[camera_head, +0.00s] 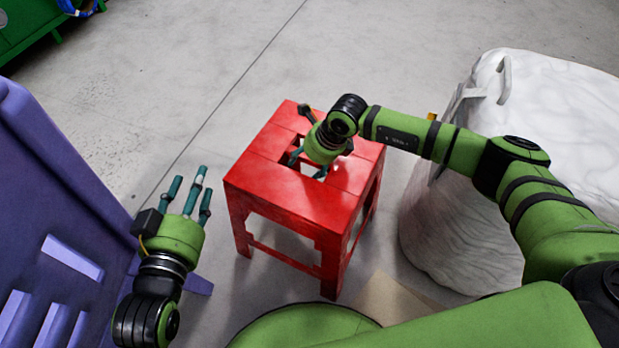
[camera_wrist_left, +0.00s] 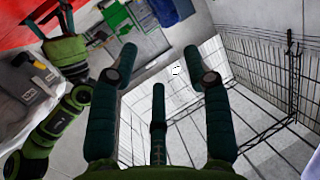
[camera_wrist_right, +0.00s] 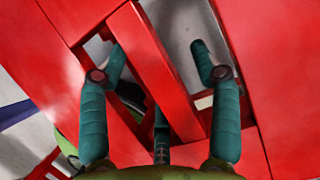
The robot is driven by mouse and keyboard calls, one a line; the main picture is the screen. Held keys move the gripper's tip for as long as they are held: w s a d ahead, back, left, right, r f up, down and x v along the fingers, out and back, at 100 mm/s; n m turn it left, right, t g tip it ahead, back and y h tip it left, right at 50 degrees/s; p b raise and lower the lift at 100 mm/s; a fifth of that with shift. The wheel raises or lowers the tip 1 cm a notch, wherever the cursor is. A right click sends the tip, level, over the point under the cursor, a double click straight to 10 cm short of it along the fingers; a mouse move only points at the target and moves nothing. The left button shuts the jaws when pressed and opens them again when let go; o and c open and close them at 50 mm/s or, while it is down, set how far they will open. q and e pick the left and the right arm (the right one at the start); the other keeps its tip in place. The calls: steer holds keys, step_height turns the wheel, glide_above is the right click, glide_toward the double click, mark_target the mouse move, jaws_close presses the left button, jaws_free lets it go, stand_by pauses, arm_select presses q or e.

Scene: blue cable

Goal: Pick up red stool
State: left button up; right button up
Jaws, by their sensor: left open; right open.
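The red stool (camera_head: 285,190) stands upright on the floor in the middle of the head view. Its square top has slots with a bar between them. My right gripper (camera_head: 308,163) is open above the middle of the top, fingers pointing down at the slots. In the right wrist view the fingers (camera_wrist_right: 158,58) lie either side of the red central bar (camera_wrist_right: 155,70); I cannot tell whether they touch it. My left gripper (camera_head: 190,190) is open and empty, left of the stool and apart from it. The stool's red edge also shows in the left wrist view (camera_wrist_left: 25,32).
A large white bag (camera_head: 545,90) stands close to the stool's right. A purple plastic container (camera_head: 45,185) is at the left, near my left gripper. A green object (camera_head: 35,28) is at the far left. Grey floor (camera_head: 170,70) is clear behind the stool. Wire mesh (camera_wrist_left: 265,55) shows in the left wrist view.

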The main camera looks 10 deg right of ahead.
jaws_close()
steer(key=shift+w+r, duration=0.15)
steer(key=shift+r, duration=0.1)
